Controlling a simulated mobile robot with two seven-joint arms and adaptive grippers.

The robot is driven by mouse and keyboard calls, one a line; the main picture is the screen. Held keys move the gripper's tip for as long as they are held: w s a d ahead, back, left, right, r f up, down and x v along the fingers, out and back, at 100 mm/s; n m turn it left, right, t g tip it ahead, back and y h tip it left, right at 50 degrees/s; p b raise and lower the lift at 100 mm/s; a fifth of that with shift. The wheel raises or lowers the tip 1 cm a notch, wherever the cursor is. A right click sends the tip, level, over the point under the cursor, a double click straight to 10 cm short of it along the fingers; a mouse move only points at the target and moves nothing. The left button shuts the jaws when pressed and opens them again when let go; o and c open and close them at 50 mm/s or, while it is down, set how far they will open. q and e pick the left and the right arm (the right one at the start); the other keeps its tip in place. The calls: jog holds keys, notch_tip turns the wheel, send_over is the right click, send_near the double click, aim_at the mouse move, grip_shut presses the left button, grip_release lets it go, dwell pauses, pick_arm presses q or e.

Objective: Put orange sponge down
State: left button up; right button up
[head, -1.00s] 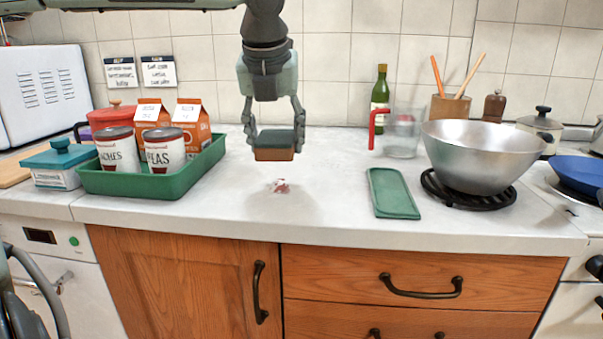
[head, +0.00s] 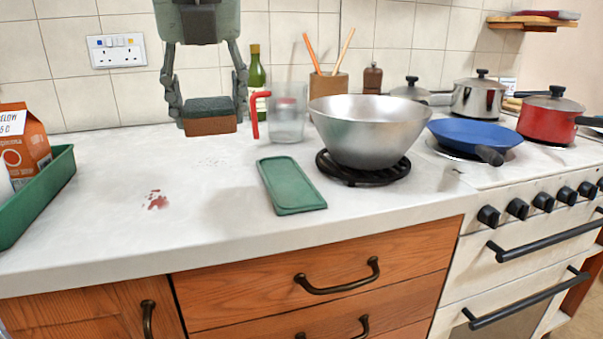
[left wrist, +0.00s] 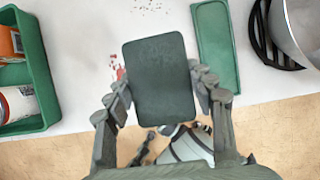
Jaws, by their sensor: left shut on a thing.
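My left gripper (head: 208,112) is shut on the orange sponge (head: 211,126), a block with an orange-brown lower layer and a dark green top. It holds the sponge above the worktop, left of the red-handled jug. In the left wrist view the sponge's dark green top (left wrist: 160,80) fills the space between the fingers (left wrist: 160,95), hiding the worktop below. A flat green dish (head: 290,186) lies empty on the worktop, to the right of and nearer than the sponge. My right gripper is not in view.
Red marks (head: 157,200) stain the worktop left of the dish. A clear jug (head: 288,115) and a metal bowl (head: 366,130) on a black trivet stand behind and right of the dish. A green tray (head: 40,200) is at left.

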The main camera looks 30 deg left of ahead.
pick_arm(q)
jog(key=shift+w+d, duration=0.2)
jog(key=p, duration=0.2)
send_over(284, 175)
jog(key=f, duration=0.4)
jog(key=s+d+f, duration=0.1)
jog(key=f, duration=0.1)
jog(key=shift+f, duration=0.4)
notch_tip(284, 175, down, 3)
jog(key=shift+f, duration=0.5)
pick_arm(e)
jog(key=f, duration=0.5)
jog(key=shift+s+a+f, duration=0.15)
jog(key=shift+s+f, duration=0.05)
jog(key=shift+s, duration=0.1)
pick_arm(q)
jog(key=shift+f, duration=0.1)
jog(key=shift+f, duration=0.15)
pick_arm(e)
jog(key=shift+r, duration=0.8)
